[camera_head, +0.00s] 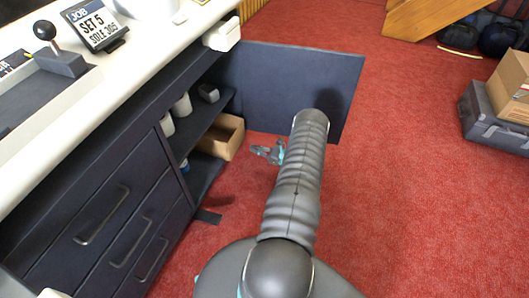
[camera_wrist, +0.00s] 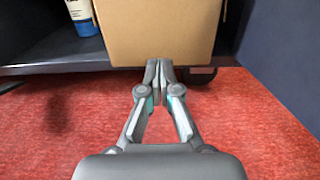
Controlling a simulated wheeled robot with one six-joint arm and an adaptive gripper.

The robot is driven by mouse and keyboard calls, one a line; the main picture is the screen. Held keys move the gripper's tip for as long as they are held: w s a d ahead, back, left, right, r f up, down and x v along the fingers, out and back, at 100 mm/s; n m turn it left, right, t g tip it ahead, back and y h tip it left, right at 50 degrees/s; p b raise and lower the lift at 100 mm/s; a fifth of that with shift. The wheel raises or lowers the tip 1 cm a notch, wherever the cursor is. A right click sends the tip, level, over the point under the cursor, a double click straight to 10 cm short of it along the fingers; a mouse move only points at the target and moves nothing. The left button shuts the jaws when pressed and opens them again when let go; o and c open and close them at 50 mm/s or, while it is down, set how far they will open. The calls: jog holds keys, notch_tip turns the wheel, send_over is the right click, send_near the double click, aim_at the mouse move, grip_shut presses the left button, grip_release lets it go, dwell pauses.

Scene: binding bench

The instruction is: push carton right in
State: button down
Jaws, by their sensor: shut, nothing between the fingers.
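The carton (camera_head: 222,139) is a brown, open-topped cardboard box on the lower shelf of the dark cabinet, with its front end sticking out past the shelf edge. In the wrist view the carton's plain front face (camera_wrist: 158,32) fills the upper middle. My gripper (camera_head: 276,153) is low in front of the cabinet opening. In the wrist view my gripper (camera_wrist: 159,66) is shut and empty, its tips at the lower edge of the carton's face. I cannot tell whether they touch it.
The open cabinet door (camera_head: 290,85) stands to the right of the carton. A bottle with a blue label (camera_wrist: 82,16) stands left of the carton on the shelf (camera_wrist: 50,66). Red carpet in front is clear. A grey case (camera_head: 485,118) with a box (camera_head: 510,88) is at far right.

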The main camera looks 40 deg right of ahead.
aim_at(238, 143)
jog(key=x, duration=0.6)
